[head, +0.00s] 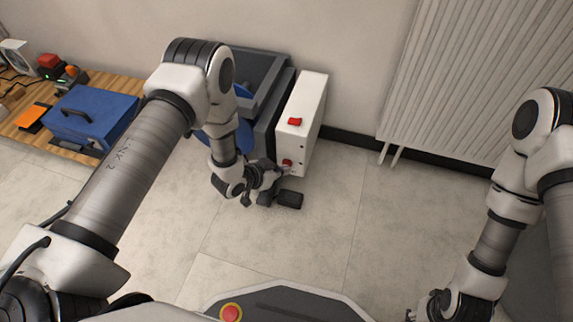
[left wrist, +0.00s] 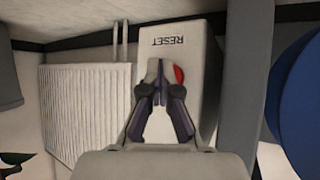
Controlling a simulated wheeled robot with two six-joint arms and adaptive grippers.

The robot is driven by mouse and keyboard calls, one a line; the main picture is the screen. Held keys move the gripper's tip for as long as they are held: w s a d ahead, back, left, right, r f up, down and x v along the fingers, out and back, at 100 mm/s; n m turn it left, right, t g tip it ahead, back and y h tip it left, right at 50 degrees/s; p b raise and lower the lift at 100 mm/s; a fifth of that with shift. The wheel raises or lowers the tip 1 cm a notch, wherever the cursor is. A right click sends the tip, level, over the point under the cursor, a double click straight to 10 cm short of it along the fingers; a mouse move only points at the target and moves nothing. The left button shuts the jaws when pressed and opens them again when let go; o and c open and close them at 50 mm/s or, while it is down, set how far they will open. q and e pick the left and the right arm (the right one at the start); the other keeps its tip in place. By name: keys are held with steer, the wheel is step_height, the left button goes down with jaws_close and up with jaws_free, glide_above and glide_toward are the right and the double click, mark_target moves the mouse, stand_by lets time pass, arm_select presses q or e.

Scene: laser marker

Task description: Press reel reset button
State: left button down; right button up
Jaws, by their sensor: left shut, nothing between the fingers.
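A white control box (head: 307,105) stands by the wall beside the reel machine. It has a red switch (head: 295,121) on top and a red button (head: 287,162) low on its front. My left gripper (head: 284,172) is shut and empty, its tips right at that button. In the left wrist view the shut fingertips (left wrist: 157,70) overlap the red button (left wrist: 179,76), which is partly hidden. The word RESET (left wrist: 171,41) shows upside down on the box. I cannot tell whether the tips touch the button. My right gripper (head: 428,308) is at the bottom edge, partly cut off.
The blue reel (head: 244,137) and its grey frame stand left of the white box. A radiator (head: 470,70) is on the wall at the right. A blue toolbox (head: 92,115) sits on a wooden bench at the left. The floor in front is clear.

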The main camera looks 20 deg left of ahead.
stand_by(0.4)
arm_select(q)
steer(key=shift+s+p, duration=0.55)
steer(key=shift+s, duration=0.25)
steer(key=s+p, duration=0.2)
steer(key=s, duration=0.3)
steer(key=shift+a, duration=0.1)
steer(key=shift+p, duration=0.3)
stand_by(0.3)
